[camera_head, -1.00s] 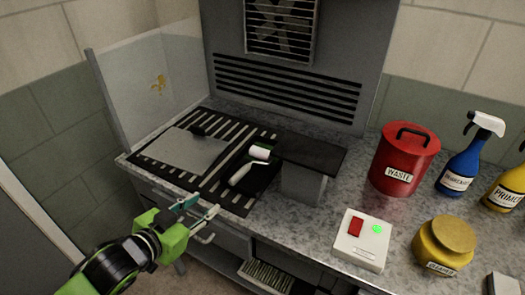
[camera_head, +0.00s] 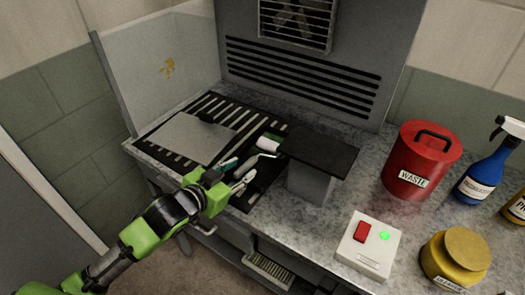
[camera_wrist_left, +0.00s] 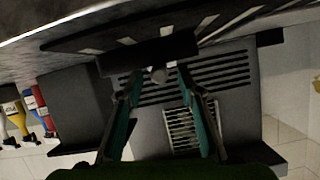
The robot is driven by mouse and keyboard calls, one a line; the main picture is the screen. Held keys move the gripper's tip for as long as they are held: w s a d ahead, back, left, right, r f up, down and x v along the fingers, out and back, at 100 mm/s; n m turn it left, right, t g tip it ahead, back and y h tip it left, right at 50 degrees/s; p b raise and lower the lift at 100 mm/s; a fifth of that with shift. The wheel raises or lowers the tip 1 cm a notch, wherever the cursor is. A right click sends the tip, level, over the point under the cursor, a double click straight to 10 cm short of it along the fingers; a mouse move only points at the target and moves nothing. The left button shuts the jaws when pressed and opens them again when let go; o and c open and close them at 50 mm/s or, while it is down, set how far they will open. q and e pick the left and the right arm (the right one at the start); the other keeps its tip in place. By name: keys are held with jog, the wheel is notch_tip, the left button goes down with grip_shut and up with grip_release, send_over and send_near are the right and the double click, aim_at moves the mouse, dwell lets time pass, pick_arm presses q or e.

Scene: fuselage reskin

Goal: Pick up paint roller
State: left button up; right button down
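The paint roller has a white sleeve (camera_head: 267,145) and a white handle (camera_head: 246,166), and lies on the slotted black area of the bench beside a black raised plate. My left gripper (camera_head: 236,173) is at the handle end, its fingers on either side of the handle and partly covering it. In the left wrist view the two teal-padded fingers (camera_wrist_left: 157,78) stand apart. A small round grey end shows between their tips, perhaps the roller handle; contact cannot be told. My right gripper is in neither view.
A black raised plate on a grey block (camera_head: 312,182) stands right of the roller. A grey flat panel (camera_head: 185,138) lies to the left. A red waste can (camera_head: 418,165), a switch box (camera_head: 368,244) and a yellow jar (camera_head: 455,258) stand farther right.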

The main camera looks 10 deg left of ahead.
aim_at(249, 164)
pick_arm(q)
jog(key=x, duration=0.5)
jog(key=shift+w, duration=0.2)
grip_shut()
